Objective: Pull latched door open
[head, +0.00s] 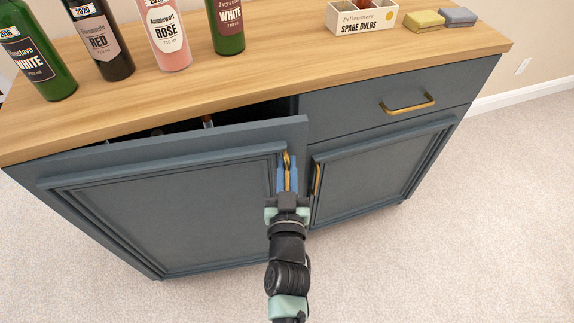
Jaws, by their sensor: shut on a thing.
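The left door (175,210) of a blue-grey cabinet stands ajar, its right edge swung out from the cabinet front. A dark gap shows above it, with some items inside partly visible. A vertical brass handle (287,168) sits near the door's upper right corner. My gripper (287,180), with blue fingers, is shut on this handle. My arm comes up from the bottom of the head view. The door's latch is not visible.
The right door (375,175), with its own brass handle (317,180), is closed close beside my gripper. A closed drawer (395,100) is above it. Several bottles (165,35) and a spare-bulbs box (362,16) stand on the wooden top. Carpet in front is clear.

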